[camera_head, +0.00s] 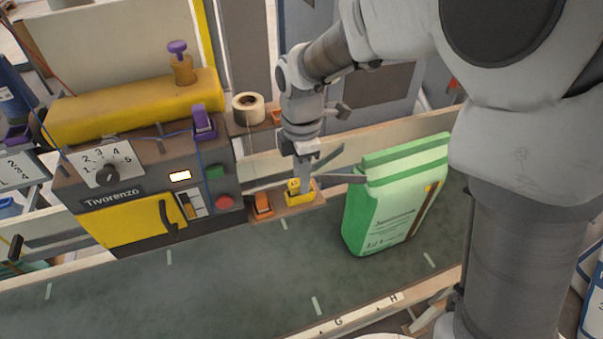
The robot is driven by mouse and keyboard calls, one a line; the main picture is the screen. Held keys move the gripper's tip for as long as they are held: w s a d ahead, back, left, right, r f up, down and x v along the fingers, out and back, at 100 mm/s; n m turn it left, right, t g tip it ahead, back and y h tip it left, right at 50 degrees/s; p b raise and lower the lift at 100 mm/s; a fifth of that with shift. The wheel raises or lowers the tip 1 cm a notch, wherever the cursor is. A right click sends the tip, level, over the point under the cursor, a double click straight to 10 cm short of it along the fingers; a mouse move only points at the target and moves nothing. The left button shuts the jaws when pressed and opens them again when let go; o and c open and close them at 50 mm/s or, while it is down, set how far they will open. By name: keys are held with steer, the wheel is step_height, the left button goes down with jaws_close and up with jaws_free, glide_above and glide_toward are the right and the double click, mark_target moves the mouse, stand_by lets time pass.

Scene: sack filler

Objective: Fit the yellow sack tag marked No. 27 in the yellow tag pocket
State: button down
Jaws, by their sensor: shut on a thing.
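My gripper (301,184) points down over a small brown shelf (285,211) beside the machine. It is shut on the yellow sack tag (293,186), whose dark marking is too small to read. The yellow tag pocket (299,200) sits on the shelf directly below. The tag's lower edge overlaps the pocket in the picture; I cannot tell whether it is inside the pocket or just above it.
An orange holder (262,206) stands on the shelf left of the yellow pocket. The machine (130,190) with dial and red button is further left. A green and white sack (397,200) stands close on the right. The dark green belt (200,290) in front is mostly clear.

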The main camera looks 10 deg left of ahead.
steer(key=shift+f, duration=0.2)
steer(key=c, duration=0.5)
jaws_free()
steer(key=shift+c, duration=0.2)
